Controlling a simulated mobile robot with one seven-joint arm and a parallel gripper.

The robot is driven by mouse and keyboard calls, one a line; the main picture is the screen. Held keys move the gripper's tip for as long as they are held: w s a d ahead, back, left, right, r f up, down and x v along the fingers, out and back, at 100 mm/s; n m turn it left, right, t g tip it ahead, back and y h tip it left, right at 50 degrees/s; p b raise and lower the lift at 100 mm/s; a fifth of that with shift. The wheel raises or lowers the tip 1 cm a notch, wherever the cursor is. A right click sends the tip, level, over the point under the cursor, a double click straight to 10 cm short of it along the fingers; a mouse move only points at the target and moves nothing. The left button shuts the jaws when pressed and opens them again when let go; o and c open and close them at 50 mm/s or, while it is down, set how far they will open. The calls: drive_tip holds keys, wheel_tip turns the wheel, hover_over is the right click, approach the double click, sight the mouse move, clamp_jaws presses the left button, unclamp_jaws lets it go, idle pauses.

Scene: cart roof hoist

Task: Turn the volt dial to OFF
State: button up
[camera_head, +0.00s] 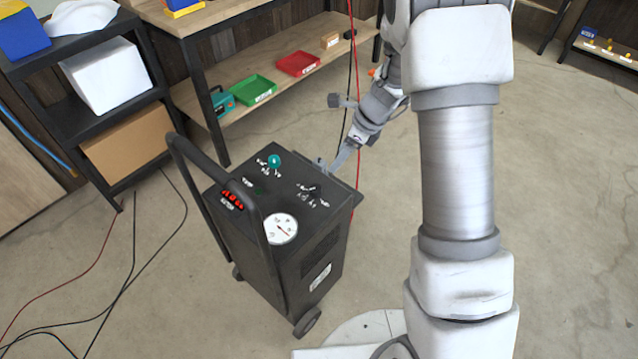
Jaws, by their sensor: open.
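A black wheeled cart (312,262) stands left of my arm, with a control panel on its top. A teal knob (274,160) sits at the panel's far side, with small white markings around it. A second, dark dial (307,188) with white markings sits nearer the right edge. The lettering is too small to tell which one is the volt dial or where it points. My gripper (338,159) is open at the panel's far right edge, close to the dark dial and right of the teal knob. I cannot tell whether it touches the cart.
The cart's handle (192,152) rises on the left. Behind stands a bench (222,17) with green (249,91) and red trays (298,63) on its lower shelf. Cables lie on the floor at left.

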sight(316, 188)
drive_tip(key=b+x, duration=0.3)
drive_tip(key=x, duration=1.3)
drive_tip(key=shift+s, duration=0.1)
drive_tip(key=shift+d, duration=0.1)
clamp_jaws()
